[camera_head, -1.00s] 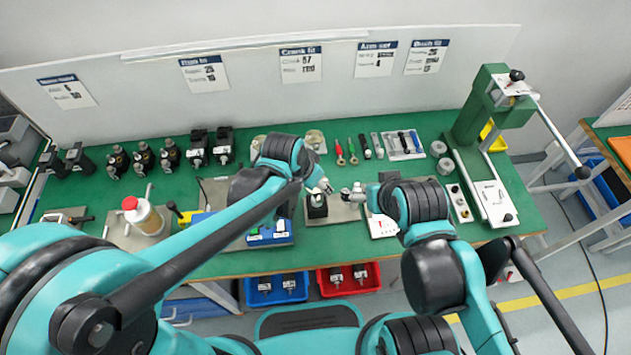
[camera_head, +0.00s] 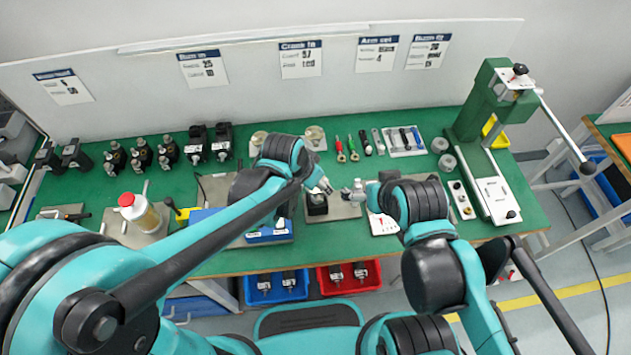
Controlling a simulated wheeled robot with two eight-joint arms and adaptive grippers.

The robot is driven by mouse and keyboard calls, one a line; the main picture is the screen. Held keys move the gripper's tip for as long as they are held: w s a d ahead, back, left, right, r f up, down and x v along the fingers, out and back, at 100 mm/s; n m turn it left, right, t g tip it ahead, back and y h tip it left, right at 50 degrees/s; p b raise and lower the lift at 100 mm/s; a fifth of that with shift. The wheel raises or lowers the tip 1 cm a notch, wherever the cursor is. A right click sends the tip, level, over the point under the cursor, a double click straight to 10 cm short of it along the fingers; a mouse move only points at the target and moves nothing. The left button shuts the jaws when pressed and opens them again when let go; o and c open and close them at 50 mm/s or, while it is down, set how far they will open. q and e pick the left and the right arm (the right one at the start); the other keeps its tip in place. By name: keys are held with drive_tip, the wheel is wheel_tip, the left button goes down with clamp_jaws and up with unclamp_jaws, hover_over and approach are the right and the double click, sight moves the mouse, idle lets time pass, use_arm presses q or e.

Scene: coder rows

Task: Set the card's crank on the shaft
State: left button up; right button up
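A small black unit, which may carry the shaft, (camera_head: 317,206) stands upright on a grey metal plate (camera_head: 345,210) near the bench's front middle. My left gripper (camera_head: 326,187) is just above and beside the unit. My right gripper (camera_head: 352,192) is to the unit's right, pointing left, close to the left one. Both grippers are too small to tell whether they are open or shut, or what they hold. The crank card (camera_head: 301,59) hangs on the back board; its small print is blurred. I cannot make out the crank itself.
Several black units (camera_head: 142,155) stand at the back left. A bottle with a red cap (camera_head: 139,212) is at the front left. Hand tools (camera_head: 353,148) lie behind the grippers. A green press (camera_head: 492,110) stands at the right. Blue (camera_head: 276,289) and red (camera_head: 349,277) bins sit below the front edge.

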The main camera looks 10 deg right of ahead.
sight(316, 190)
use_arm(q)
drive_tip(key=shift+f, duration=0.1)
drive_tip(key=shift+f+b, duration=1.15)
drive_tip(key=shift+f, duration=0.1)
drive_tip(key=shift+f+b, duration=0.3)
drive_tip(key=shift+f, duration=0.05)
drive_tip(key=o, duration=1.3)
drive_tip(key=shift+r, duration=0.1)
drive_tip(key=v, duration=1.1)
drive_tip(key=shift+s+r, duration=0.1)
drive_tip(key=shift+r, duration=0.3)
